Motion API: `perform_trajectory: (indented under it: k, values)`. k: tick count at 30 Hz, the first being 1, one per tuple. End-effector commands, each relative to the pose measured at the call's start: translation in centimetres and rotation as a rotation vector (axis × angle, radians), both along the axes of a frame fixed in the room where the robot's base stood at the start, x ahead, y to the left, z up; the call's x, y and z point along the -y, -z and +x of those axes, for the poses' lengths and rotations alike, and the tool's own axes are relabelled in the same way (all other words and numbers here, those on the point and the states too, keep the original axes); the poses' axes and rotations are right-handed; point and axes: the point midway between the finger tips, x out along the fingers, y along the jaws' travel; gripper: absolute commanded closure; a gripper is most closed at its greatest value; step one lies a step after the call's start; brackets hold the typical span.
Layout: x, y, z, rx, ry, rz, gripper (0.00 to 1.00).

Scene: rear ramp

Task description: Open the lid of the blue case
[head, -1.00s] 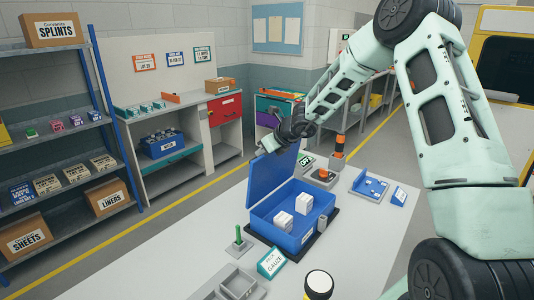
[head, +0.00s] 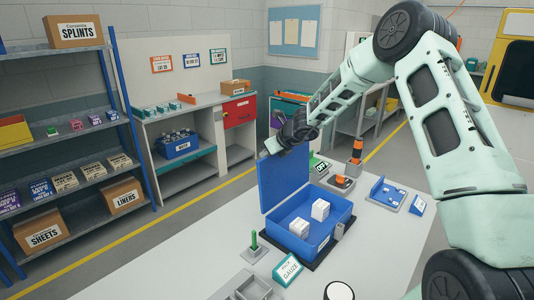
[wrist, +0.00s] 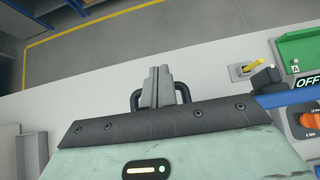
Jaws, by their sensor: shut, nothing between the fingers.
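The blue case (head: 339,236) stands on the pale table with its lid (head: 284,180) raised, roughly upright along the back left side. My wrist covers most of the case there.
A green pin on a stand (head: 254,244), a gauze sign (head: 288,268) and a grey tray (head: 246,288) are in front of the case. An orange-topped post (head: 357,152) and a blue fixture (head: 387,193) stand behind and right. The table's left part is clear.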

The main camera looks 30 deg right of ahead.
Motion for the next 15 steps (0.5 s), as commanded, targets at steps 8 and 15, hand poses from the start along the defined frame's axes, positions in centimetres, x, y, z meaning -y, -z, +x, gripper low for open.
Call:
perform_trajectory:
  k: [8,15]
  values:
    - [0.0,-0.2,0.0,0.0,0.0,0.0,1.0]
    - [-0.2,-2.2,0.0,0.0,-0.001,0.0,1.0]
